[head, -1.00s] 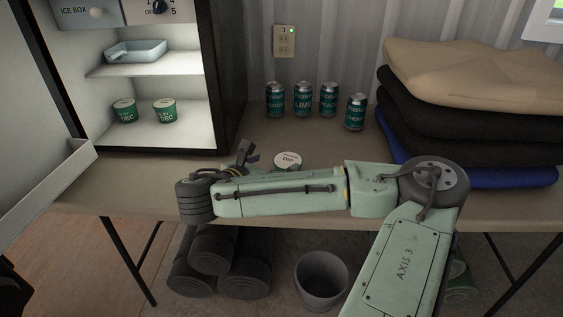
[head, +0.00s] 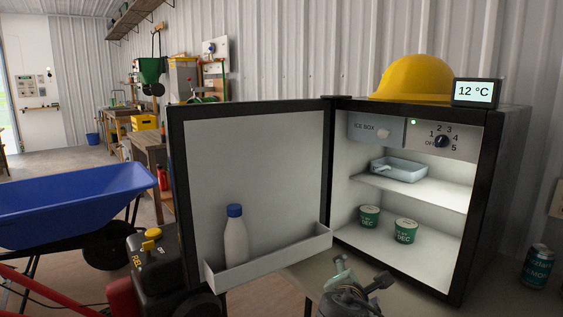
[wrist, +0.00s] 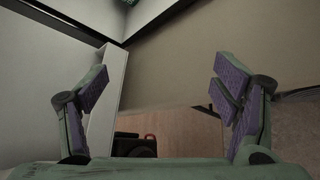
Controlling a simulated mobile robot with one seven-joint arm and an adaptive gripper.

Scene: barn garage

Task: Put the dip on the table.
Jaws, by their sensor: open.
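Two small tubs, green with white lettering ending in "DEC", stand upright on the fridge floor in the head view: the left tub (head: 369,217) and the right tub (head: 405,231). I cannot read whether either is the dip. My gripper (head: 355,280) is low in front of the open fridge (head: 487,190), apart from the tubs. In the wrist view my gripper (wrist: 163,88) is open, with nothing between its fingers. A green scrap at that view's top edge is too cropped to name. The tan table (head: 490,300) lies under and beside the fridge.
The open fridge door (head: 255,150) stands at left, its shelf (head: 265,257) holding a blue-capped bottle (head: 235,237). A blue tray (head: 400,168) sits on the upper shelf. A can (head: 537,266) stands right of the fridge. A blue wheelbarrow (head: 70,190) is farther left.

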